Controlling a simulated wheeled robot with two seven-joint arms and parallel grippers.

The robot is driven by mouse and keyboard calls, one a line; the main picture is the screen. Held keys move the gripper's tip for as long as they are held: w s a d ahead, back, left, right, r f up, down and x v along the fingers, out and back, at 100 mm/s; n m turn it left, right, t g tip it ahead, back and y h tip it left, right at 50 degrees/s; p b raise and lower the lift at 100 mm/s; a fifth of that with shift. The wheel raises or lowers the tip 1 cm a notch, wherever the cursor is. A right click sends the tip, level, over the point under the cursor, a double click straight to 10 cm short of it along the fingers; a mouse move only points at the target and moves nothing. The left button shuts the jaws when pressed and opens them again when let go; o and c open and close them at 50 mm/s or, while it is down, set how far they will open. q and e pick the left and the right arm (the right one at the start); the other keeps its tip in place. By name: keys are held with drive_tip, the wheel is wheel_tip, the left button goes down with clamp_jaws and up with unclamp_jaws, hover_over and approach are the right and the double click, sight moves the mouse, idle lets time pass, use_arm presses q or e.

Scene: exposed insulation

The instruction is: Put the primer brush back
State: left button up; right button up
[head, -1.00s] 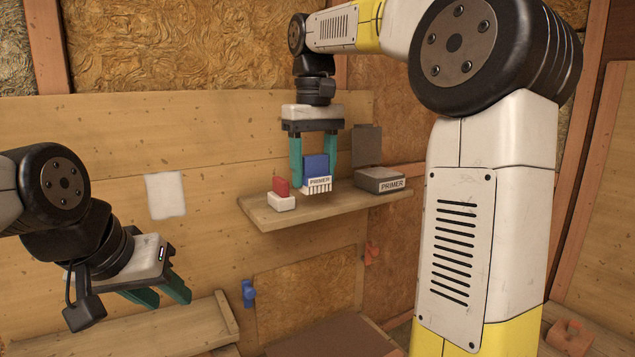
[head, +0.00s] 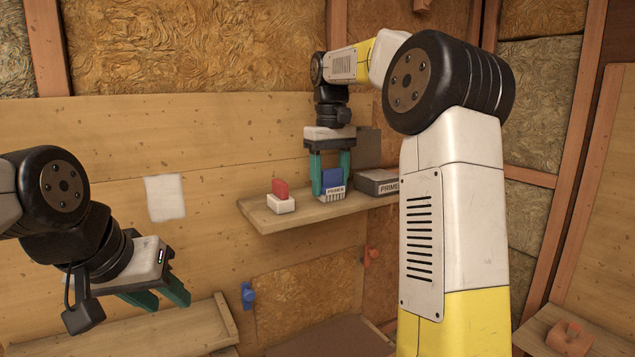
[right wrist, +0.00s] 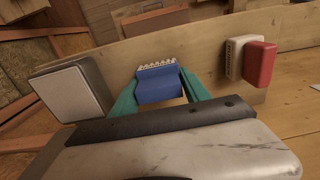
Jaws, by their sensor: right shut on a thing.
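My left gripper (head: 160,298) is empty and open at lower left.
A red-topped white block (head: 281,203) stands on the shelf left of the brush. A blue knob (head: 248,293) and an orange one (head: 371,257) are on the wall below. A wooden ledge (head: 170,333) runs at lower left.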

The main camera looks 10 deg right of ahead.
drive_tip(key=o, duration=1.2)
